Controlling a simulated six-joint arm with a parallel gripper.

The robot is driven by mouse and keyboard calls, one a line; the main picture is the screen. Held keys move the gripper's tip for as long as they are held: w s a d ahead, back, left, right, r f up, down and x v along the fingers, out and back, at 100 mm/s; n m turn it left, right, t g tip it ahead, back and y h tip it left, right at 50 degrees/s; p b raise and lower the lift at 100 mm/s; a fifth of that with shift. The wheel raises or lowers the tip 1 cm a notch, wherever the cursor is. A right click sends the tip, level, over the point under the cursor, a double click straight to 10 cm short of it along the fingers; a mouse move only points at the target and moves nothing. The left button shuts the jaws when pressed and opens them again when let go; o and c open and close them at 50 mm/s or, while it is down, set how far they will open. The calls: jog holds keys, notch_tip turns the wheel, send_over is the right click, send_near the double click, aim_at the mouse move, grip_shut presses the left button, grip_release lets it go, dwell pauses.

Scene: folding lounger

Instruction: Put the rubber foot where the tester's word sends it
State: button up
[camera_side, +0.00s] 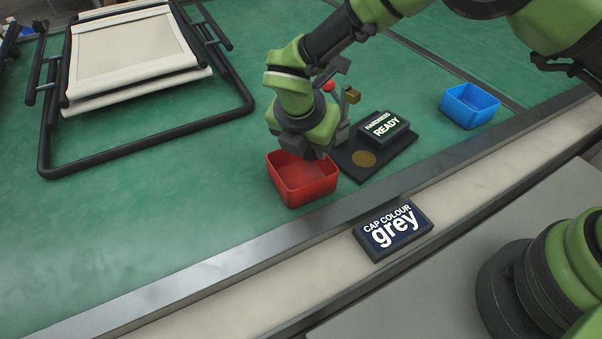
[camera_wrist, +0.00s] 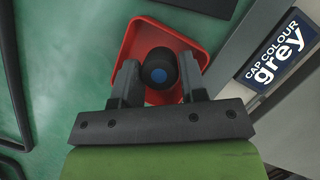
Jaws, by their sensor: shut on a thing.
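My gripper (camera_wrist: 159,80) is shut on the rubber foot (camera_wrist: 158,66), a dark round piece with a blue spot on its face. The gripper holds it over the red bin (camera_side: 303,187); in the wrist view the red bin (camera_wrist: 135,45) lies behind and around the foot. I cannot tell how far above the bin floor the foot is. In the side view the gripper hides the foot. The hardness tester (camera_side: 372,147) stands just behind and right of the red bin, and its display (camera_side: 385,126) reads "HARDNESS READY".
A blue bin (camera_side: 470,106) stands empty at the right. A sign (camera_side: 393,231) reading "CAP COLOUR grey" lies on the pale front strip. The folding lounger (camera_side: 130,55) with its black frame lies at the back left. Green table is clear at the front left.

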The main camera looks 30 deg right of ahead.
jog(key=shift+f, duration=1.1)
jog(key=o, duration=1.1)
jog(key=shift+c, duration=0.2)
jog(key=v, duration=1)
jog(key=shift+d, duration=0.1)
